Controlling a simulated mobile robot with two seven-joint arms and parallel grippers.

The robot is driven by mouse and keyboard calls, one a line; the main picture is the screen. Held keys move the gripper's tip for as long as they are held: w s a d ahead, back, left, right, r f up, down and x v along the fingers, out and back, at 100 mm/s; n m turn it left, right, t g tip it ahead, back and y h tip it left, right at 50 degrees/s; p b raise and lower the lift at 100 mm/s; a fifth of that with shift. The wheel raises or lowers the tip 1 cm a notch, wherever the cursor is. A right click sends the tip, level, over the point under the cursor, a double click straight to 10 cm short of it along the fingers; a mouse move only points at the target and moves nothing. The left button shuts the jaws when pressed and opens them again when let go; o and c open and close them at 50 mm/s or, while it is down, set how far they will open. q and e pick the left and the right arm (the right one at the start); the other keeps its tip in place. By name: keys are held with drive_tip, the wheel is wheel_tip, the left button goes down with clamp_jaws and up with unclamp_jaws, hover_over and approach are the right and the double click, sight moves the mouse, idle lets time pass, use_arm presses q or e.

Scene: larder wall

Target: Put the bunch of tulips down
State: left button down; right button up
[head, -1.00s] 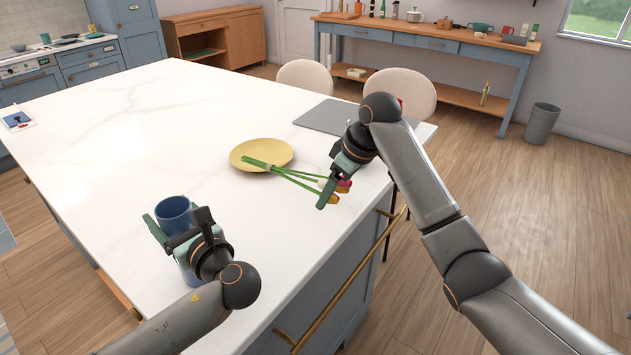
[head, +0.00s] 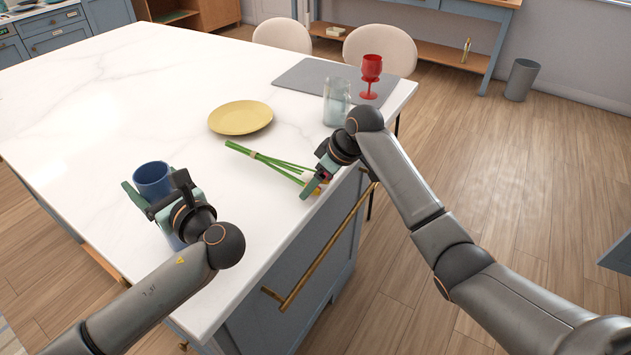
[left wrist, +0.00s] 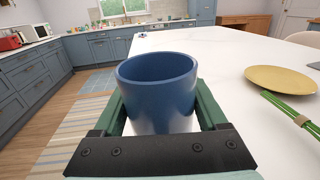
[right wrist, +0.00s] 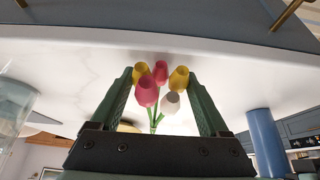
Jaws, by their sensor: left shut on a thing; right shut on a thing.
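The bunch of tulips (head: 262,160) has green stems that reach left over the white counter (head: 120,100). Its pink, yellow and white heads (right wrist: 158,88) show between the fingers in the right wrist view. My right gripper (head: 310,188) is shut on the bunch near the counter's front edge, partly hiding the heads in the head view. I cannot tell whether the stems touch the counter. My left gripper (head: 150,200) is shut on a tall blue vessel (head: 153,176), upright at the counter's left front; it also fills the middle of the left wrist view (left wrist: 155,95).
A yellow plate (head: 240,118) lies empty behind the stems. A clear glass jar (head: 336,105) and a red goblet (head: 371,72) stand at the right, by a grey mat (head: 305,78). The counter's middle and left are clear. Two pale chairs stand behind.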

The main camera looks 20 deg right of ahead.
drive_tip(key=shift+f, duration=0.2)
drive_tip(key=o, duration=1.5)
drive_tip(key=shift+r, duration=0.25)
drive_tip(key=v, duration=1.1)
drive_tip(key=shift+s+d+r, duration=0.1)
drive_tip(key=shift+s+r, duration=0.05)
drive_tip(key=shift+r, duration=0.15)
